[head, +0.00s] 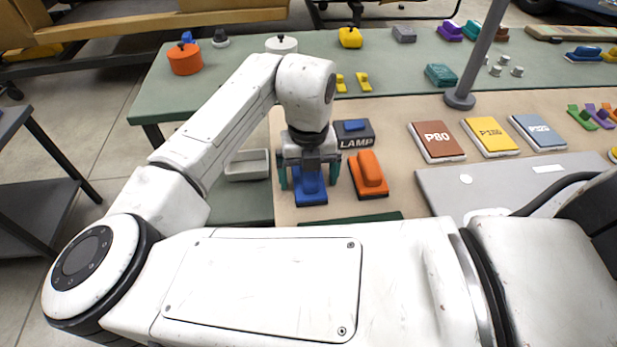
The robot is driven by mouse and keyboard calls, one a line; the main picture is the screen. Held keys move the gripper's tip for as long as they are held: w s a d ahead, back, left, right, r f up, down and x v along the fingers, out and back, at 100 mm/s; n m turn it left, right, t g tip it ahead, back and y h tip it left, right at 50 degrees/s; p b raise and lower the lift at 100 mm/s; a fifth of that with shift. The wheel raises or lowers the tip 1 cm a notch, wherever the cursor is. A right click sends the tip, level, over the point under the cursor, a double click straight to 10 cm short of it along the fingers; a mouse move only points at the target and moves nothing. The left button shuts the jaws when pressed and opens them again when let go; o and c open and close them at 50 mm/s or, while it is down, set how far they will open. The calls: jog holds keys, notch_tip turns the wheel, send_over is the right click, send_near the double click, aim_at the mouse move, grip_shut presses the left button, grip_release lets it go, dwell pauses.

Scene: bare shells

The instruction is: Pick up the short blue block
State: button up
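A blue block (310,190) with a raised upper part and a wider base lies on the tan board below my gripper. My gripper (309,176) points down over it, with one finger to the left of the block and one to the right. The fingers are spread, and gaps seem to show between them and the block's sides. The far part of the block is hidden by the gripper. I cannot tell how high the fingertips are above the board.
An orange block (370,175) lies close to the right of the blue block. A dark LAMP box (354,134) with a blue top stands behind. A pale tray (247,166) lies to the left. P80 (437,140) and other pads lie right. A grey post (474,60) rises behind.

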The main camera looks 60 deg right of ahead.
jog(key=c, duration=1.1)
jog(key=shift+r, duration=0.1)
jog(key=shift+r, duration=0.5)
jog(key=s+a+r, duration=0.2)
jog(key=s+r, duration=0.2)
jog(key=s+a+r, duration=0.2)
jog(key=s+r, duration=0.2)
jog(key=s+a+r, duration=0.2)
jog(key=s+r, duration=0.2)
jog(key=shift+s+a, duration=0.2)
jog(key=shift+a, duration=0.05)
jog(key=shift+f, duration=0.1)
jog(key=o, duration=0.6)
jog(key=c, duration=0.5)
